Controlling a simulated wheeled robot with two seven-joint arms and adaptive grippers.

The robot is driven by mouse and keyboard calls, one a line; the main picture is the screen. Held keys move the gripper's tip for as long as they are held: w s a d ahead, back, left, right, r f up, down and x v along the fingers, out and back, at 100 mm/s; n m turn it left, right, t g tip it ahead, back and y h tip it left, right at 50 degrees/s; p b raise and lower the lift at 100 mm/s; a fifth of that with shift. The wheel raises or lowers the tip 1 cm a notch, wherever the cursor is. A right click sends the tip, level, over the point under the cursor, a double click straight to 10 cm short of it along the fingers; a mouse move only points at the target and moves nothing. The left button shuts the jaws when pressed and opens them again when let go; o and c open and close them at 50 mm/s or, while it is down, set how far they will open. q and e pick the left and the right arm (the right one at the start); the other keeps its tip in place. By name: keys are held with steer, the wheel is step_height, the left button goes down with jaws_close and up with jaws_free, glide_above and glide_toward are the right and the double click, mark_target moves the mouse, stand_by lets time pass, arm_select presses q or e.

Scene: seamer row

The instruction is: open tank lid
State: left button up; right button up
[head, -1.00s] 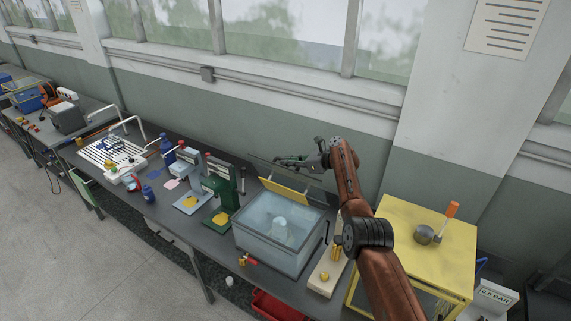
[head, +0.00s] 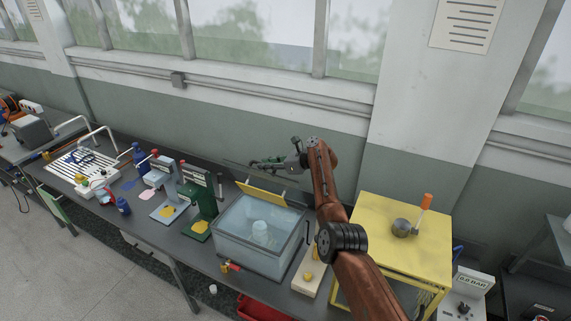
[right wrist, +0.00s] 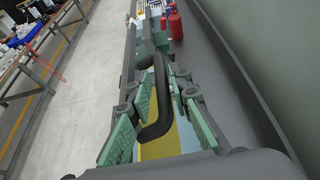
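The clear-walled tank (head: 262,250) stands on the bench, with a pale round object inside. A yellow strip (head: 262,192) runs along its back edge. Behind it a thin, see-through panel, seemingly the lid, leans back toward the wall; its exact angle is hard to tell. My right gripper (head: 268,165) is at this panel's upper part. In the right wrist view, the black bent handle (right wrist: 158,95) passes between the green-padded fingers of the right gripper (right wrist: 163,115). The fingers look spread, with gaps beside the handle. My left gripper is not in view.
A yellow-framed box (head: 385,235) with a round knob and orange grip stands right of the tank. A wooden board (head: 303,280) lies between them. Green (head: 203,205) and grey-blue presses stand close on the left. The wall is close behind.

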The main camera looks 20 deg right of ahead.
steer(key=v, duration=1.1)
steer(key=shift+f, duration=0.25)
steer(key=shift+w, duration=0.1)
